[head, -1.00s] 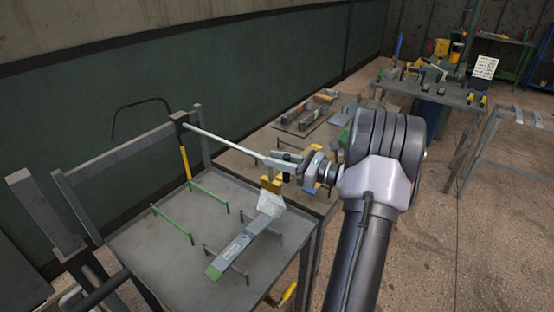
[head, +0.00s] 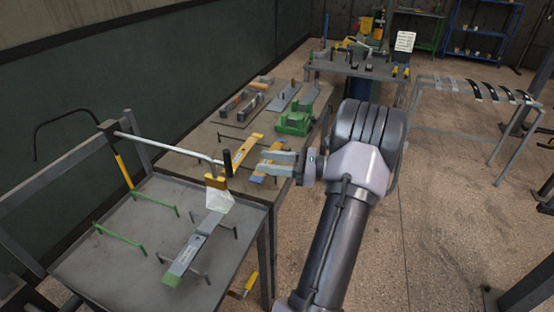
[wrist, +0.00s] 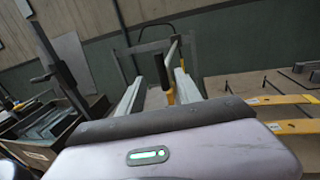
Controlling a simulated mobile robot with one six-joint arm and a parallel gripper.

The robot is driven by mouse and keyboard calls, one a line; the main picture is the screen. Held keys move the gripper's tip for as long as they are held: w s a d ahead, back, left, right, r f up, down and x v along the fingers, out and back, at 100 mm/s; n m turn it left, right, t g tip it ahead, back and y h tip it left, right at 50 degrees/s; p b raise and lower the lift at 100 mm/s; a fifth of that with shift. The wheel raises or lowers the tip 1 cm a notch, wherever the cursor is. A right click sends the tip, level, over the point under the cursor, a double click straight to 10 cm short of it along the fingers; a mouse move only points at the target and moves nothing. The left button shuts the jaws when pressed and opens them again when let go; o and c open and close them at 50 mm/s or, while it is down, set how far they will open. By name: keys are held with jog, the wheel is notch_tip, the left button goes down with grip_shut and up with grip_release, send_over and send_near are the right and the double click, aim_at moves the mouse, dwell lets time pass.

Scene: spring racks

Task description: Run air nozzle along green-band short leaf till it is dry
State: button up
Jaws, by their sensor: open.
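The short leaf (head: 194,248), a grey strip with a green end, lies slanted across low supports on the grey rack table (head: 110,265). The air nozzle (head: 216,182), yellow, hangs from a pale swing rod (head: 165,146) above the leaf's far end. A pale cone spreads from it onto that end. A black upright handle (head: 227,163) stands at the rod's tip. I cannot tell whether the leaf is wet.
Behind, a bench holds yellow-banded and blue-banded leaves (head: 250,148), a green device (head: 295,120) and grey blocks. Green bars (head: 120,239) stand on the rack table. A dark wall is at left. Open floor (head: 450,200) is at right.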

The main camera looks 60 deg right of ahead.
jog(key=v, duration=0.2)
jog(key=shift+s, duration=0.35)
jog(key=p+x, duration=0.3)
jog(key=x, duration=1.4)
jog(key=shift+w, duration=0.3)
jog(key=shift+c, duration=0.2)
grip_shut()
